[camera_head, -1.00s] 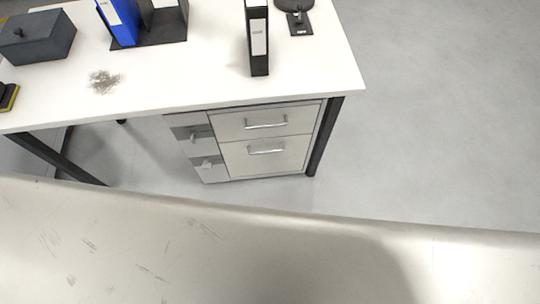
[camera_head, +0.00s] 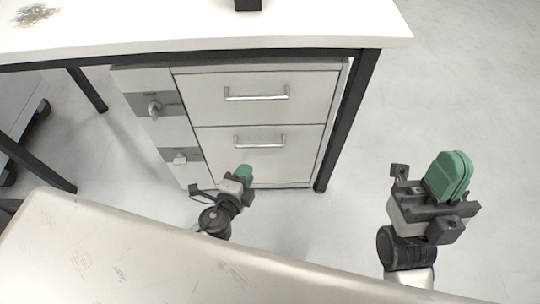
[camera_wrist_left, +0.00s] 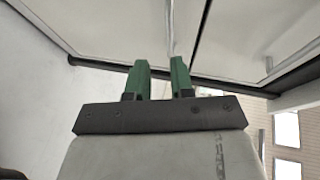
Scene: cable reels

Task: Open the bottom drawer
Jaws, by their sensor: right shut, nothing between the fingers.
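The desk pedestal has two pale drawer fronts, both flush. The bottom drawer (camera_head: 300,155) has a horizontal silver bar handle (camera_head: 259,141), and the top drawer (camera_head: 305,100) has a similar handle (camera_head: 257,93). My left gripper (camera_head: 244,171) is in front of and below the bottom handle in the head view, apart from it. In the left wrist view its green fingers (camera_wrist_left: 160,79) stand apart with nothing between them, with pale panels beyond. My right gripper (camera_head: 450,175) is shut and empty, right of the pedestal, over the floor.
The white desk top (camera_head: 200,35) overhangs the pedestal. A dark desk leg (camera_head: 345,125) stands just right of the drawers. Two small knobs (camera_head: 154,108) show on the pedestal's left side. The floor (camera_head: 460,90) at right is clear.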

